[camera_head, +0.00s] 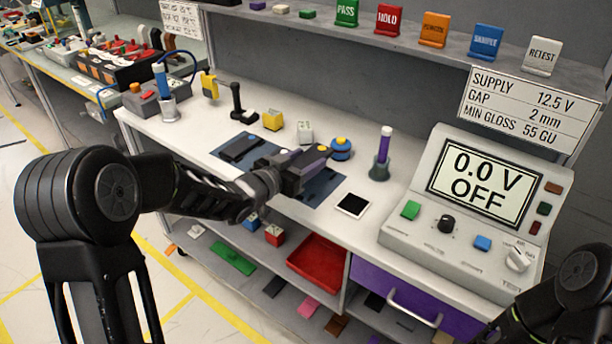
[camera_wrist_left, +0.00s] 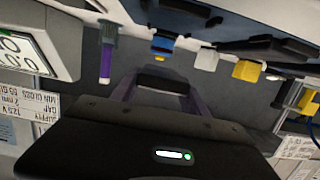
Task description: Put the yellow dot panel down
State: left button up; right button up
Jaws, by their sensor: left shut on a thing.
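My left gripper (camera_head: 312,160) is over the right part of the blue mat (camera_head: 322,188) on the bench. It is shut on a dark panel, mostly hidden in the head view, where a small yellow spot (camera_head: 322,148) shows by the fingertips. In the left wrist view the dark panel (camera_wrist_left: 160,83) lies between the two purple fingers. I cannot tell whether it touches the mat. Another dark panel (camera_head: 241,147) lies on the left part of the mat. My right gripper is out of view.
A blue piece with a yellow top (camera_head: 341,149) stands just beyond the gripper. A purple-handled tool in a holder (camera_head: 380,165), a white-edged black square (camera_head: 353,205) and the supply unit (camera_head: 460,215) are to the right. Yellow (camera_head: 273,120) and white (camera_head: 305,132) blocks stand behind.

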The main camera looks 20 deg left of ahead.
aim_at(306, 162)
pick_arm(q)
notch_tip(306, 162, up, 3)
jog(key=shift+r, duration=0.15)
dwell(0.7)
